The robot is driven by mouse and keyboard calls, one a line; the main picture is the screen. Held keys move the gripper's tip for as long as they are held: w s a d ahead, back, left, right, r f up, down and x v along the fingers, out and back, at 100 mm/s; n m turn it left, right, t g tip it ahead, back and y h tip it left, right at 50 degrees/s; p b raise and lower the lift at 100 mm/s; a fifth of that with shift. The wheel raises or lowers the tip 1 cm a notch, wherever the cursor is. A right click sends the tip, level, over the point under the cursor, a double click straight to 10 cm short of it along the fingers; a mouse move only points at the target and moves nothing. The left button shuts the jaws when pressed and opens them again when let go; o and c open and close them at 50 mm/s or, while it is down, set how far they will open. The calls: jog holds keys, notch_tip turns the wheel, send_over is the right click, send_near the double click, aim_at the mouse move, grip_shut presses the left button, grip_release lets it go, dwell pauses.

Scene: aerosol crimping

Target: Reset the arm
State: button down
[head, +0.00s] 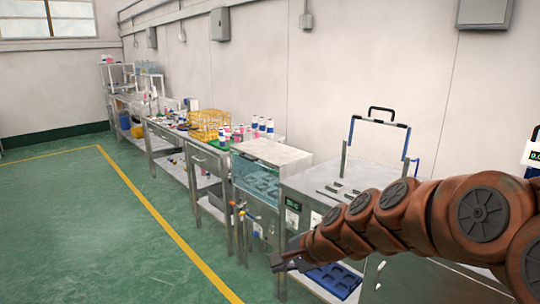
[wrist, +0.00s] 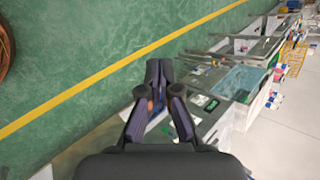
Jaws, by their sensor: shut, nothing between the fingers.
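My gripper (head: 283,263) is at the end of my rust-coloured arm, which reaches in from the right side of the head view. It points left, in front of a steel bench with a machine on top. In the wrist view my gripper (wrist: 158,66) has its dark fingers together at the tips and holds nothing. A small part of the bench front and a blue tray (head: 335,280) lie behind and below the arm.
Steel benches line the wall, with a water bath (head: 258,180), a yellow rack (head: 208,124) and several bottles. A machine with a black-handled frame (head: 380,125) stands close behind the arm. The green floor (head: 90,230) left of the yellow line is clear.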

jog(key=s+d+n+g+h+p, duration=0.1)
jog(key=s+d+n, duration=0.3)
jog(key=s, duration=0.6)
jog(key=s+d+f+n+g+h+p, duration=0.1)
jog(key=s+d+n+g+h, duration=0.2)
jog(key=s+d, duration=0.3)
jog(key=s+d+f+n+g+h, duration=0.1)
jog(key=s+d, duration=0.5)
jog(key=s, duration=1)
jog(key=n+g+h, duration=0.1)
jog(key=n+g, duration=0.1)
jog(key=n, duration=0.1)
jog(key=shift+f+n+h+p, duration=0.25)
jog(key=shift+n+h+p, duration=0.05)
jog(key=shift+h+p, duration=0.1)
jog(key=shift+a, duration=0.25)
